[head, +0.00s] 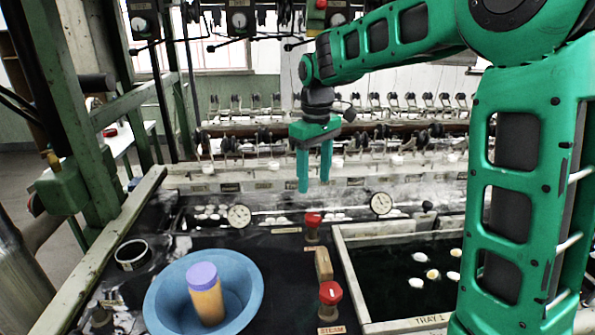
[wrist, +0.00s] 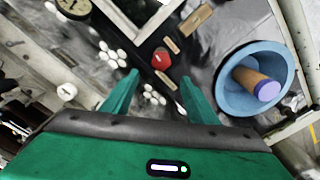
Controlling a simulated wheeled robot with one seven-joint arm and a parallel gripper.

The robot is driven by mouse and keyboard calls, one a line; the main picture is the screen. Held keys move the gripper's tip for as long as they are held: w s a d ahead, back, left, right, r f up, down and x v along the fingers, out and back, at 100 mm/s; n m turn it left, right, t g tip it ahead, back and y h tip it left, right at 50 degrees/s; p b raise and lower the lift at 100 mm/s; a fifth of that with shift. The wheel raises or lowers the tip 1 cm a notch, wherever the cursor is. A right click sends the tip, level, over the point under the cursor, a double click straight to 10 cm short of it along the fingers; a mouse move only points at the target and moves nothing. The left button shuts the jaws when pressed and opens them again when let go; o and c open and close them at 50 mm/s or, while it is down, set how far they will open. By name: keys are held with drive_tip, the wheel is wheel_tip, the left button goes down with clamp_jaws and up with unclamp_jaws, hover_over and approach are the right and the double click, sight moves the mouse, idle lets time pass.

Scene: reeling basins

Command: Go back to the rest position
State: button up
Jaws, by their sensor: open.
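My green arm reaches in from the right in the head view. My gripper (head: 314,186) hangs fingers-down in the air above the back of the basin bench. Its two fingers are apart with nothing between them. In the wrist view my gripper (wrist: 158,95) also shows open and empty, with the bench below it. No object touches the fingers in either view.
A blue bowl (head: 160,305) holds an orange cylinder with a purple top (head: 206,295). Red-knobbed valves (head: 330,293) stand beside the dark tray basin (head: 395,327) with several cocoons. A green post (head: 75,110) rises at left.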

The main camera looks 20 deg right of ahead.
drive_tip(key=s+d+f+m, duration=0.2)
drive_tip(key=s+d+m, duration=0.2)
drive_tip(key=s, duration=0.7)
drive_tip(key=s+d+f+m, duration=0.2)
drive_tip(key=s+d+m, duration=0.2)
drive_tip(key=s+d, duration=0.3)
drive_tip(key=s+d+f+m, duration=0.3)
drive_tip(key=s+d, duration=0.2)
drive_tip(key=s, duration=1)
drive_tip(key=shift+s+d+m, duration=0.15)
drive_tip(key=shift+d+m, duration=0.2)
drive_tip(key=shift+m, duration=0.05)
drive_tip(key=shift+f, duration=0.1)
drive_tip(key=shift+w+f, duration=0.2)
drive_tip(key=shift+w, duration=0.45)
